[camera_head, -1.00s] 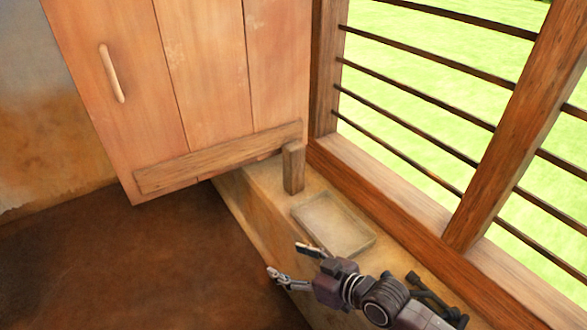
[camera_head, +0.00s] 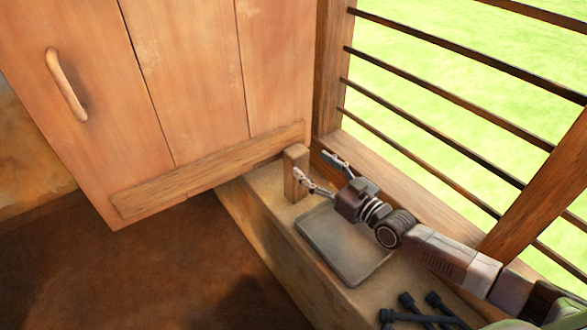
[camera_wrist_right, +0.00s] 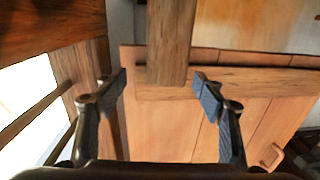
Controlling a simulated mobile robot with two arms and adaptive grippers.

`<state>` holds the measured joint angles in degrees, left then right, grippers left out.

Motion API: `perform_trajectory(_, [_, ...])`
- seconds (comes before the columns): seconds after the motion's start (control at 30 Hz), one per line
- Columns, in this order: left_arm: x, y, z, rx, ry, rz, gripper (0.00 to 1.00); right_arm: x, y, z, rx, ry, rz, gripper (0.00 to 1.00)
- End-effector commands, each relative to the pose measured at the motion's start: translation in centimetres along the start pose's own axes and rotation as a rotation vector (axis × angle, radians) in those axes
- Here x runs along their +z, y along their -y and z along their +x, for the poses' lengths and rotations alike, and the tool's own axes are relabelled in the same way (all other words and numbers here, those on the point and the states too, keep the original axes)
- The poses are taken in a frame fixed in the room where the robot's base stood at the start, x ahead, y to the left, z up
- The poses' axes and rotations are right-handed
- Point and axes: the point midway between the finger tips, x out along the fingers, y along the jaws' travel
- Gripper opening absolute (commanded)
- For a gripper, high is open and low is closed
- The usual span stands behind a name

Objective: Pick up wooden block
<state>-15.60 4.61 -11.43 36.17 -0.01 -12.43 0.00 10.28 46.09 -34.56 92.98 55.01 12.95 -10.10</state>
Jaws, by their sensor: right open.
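The wooden block (camera_head: 295,180) stands upright on the ledge by the lower right corner of the plank door. My right gripper (camera_head: 312,164) is open at the block's right side, with one fingertip overlapping the block in the head view and the other finger to its right. In the right wrist view, the block (camera_wrist_right: 170,40) comes down from the top and shows between the two spread fingertips of my gripper (camera_wrist_right: 160,88). The left-hand finger there shows a gap to the block; the right-hand one is close to its edge. Contact cannot be told. My left gripper is out of view.
A shallow grey tray (camera_head: 318,255) lies on the ledge (camera_head: 250,205) below my right gripper. Several black pegs (camera_head: 408,302) lie nearer me. A barred window (camera_head: 430,145) borders the ledge on the right. The plank door (camera_head: 190,80) with a handle (camera_head: 66,85) is behind the block.

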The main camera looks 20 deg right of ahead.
Motion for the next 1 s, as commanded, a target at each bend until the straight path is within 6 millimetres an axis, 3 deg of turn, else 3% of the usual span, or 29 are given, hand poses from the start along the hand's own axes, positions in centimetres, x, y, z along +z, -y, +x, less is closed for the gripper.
perform_trajectory(0.2, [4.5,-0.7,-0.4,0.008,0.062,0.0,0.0,-0.1,0.2,2.1,-0.001,0.0,0.0,0.64])
perform_trajectory(0.3, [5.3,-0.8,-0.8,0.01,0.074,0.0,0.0,-0.2,0.5,3.4,-0.002,-0.001,-0.001,0.64])
perform_trajectory(0.53, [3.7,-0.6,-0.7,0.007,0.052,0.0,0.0,0.1,0.8,6.2,-0.002,0.0,-0.001,0.64])
perform_trajectory(0.7, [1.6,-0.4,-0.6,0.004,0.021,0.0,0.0,0.2,0.8,6.8,-0.002,0.001,-0.001,0.64])
perform_trajectory(0.87, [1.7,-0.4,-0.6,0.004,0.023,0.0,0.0,0.2,0.8,6.8,-0.002,0.001,0.0,0.64])
perform_trajectory(1.0, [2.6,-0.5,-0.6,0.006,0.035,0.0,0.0,0.2,0.8,6.8,-0.002,0.001,-0.001,0.49])
